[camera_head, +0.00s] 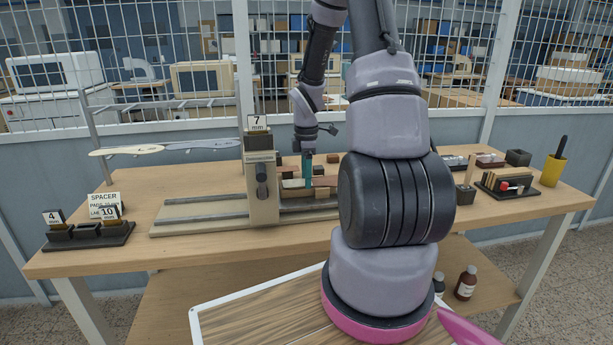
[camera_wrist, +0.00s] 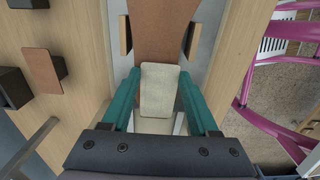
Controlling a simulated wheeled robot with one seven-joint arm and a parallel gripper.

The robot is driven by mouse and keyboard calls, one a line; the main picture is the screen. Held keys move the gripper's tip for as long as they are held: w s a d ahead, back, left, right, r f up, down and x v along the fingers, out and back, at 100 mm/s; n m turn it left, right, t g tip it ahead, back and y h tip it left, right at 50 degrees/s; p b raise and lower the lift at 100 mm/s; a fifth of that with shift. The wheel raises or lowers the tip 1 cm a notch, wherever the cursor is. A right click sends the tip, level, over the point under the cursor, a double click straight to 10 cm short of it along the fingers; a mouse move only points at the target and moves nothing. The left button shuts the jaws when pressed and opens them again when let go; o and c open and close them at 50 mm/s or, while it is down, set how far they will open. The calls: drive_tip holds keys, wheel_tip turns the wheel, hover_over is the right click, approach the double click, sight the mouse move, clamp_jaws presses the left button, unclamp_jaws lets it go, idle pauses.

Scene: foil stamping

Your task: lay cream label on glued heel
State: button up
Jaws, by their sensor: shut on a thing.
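My gripper (camera_wrist: 160,82) has teal fingers, shut on the side edges of a cream label (camera_wrist: 158,92). The label is a flat, rounded rectangle. A brown leather piece (camera_wrist: 165,28), which looks like the heel part, lies just beyond the fingertips, between two small wooden blocks. The label's far edge meets or overlaps its near end in the wrist view; I cannot tell whether they touch. In the head view my gripper (camera_head: 309,178) points down over the bench fixture, right of its upright post. The label is too small to make out there, and glue cannot be told.
The beige post (camera_head: 262,185) with a "7 mm" card stands close left of my gripper on the grey-railed fixture (camera_head: 200,215). Spacer blocks (camera_head: 88,235) sit at the bench's left. A dark rack (camera_head: 508,188) and yellow cup (camera_head: 553,170) stand at the right.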

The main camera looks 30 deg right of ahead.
drive_tip(key=shift+s+f, duration=0.15)
drive_tip(key=shift+f, duration=0.05)
drive_tip(key=o, duration=1.4)
drive_tip(key=shift+c, duration=0.2)
wheel_tip(320, 180, up, 11)
drive_tip(key=shift+r, duration=0.1)
drive_tip(key=s+a+r+m+t+y, duration=0.1)
drive_tip(key=s+a+r+m+t, duration=0.2)
drive_tip(key=s+a+r+m, duration=0.3)
drive_tip(key=s+a+r+m+t+y, duration=0.1)
drive_tip(key=s+a+r+m+t, duration=0.3)
drive_tip(key=s+r+m, duration=0.9)
drive_tip(key=a+r, duration=0.2)
drive_tip(key=a, duration=0.1)
drive_tip(key=shift+s+a, duration=0.2)
